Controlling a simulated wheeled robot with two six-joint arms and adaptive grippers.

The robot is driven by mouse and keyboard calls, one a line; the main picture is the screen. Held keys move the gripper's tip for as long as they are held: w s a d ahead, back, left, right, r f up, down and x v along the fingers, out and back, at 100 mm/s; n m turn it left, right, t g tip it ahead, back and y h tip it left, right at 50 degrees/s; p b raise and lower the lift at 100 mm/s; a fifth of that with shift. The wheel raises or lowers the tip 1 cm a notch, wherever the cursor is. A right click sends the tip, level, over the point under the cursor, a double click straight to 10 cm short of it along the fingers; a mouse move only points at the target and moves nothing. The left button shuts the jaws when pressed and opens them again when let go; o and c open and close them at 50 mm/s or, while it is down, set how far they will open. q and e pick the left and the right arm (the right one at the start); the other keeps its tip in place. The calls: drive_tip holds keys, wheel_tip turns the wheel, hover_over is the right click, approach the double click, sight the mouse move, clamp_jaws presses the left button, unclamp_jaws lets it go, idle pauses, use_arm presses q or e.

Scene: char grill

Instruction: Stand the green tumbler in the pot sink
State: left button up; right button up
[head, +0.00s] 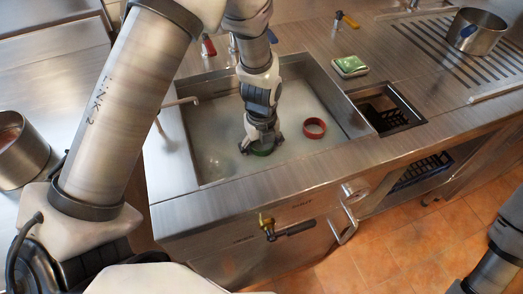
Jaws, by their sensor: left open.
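The pot sink (190,141) is a wide steel basin filled with cloudy water. The green tumbler (263,152) is in the sink near its front wall, mostly hidden under my left gripper (262,146). Only a dark green rim shows. My left gripper points down into the sink with its fingers open on either side of the tumbler. Whether the fingers touch it cannot be seen. Part of my right arm shows at the lower right edge, but its gripper is out of view.
A red ring-shaped item (314,128) is in the sink, right of my left gripper. A green-topped sponge (350,66) lies on the counter behind. A small basin (386,108) with a black basket is on the right. Pots (476,31) stand at far right and left.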

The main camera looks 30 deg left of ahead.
use_arm(q)
wheel_tip(320, 180, up, 11)
idle(0.5)
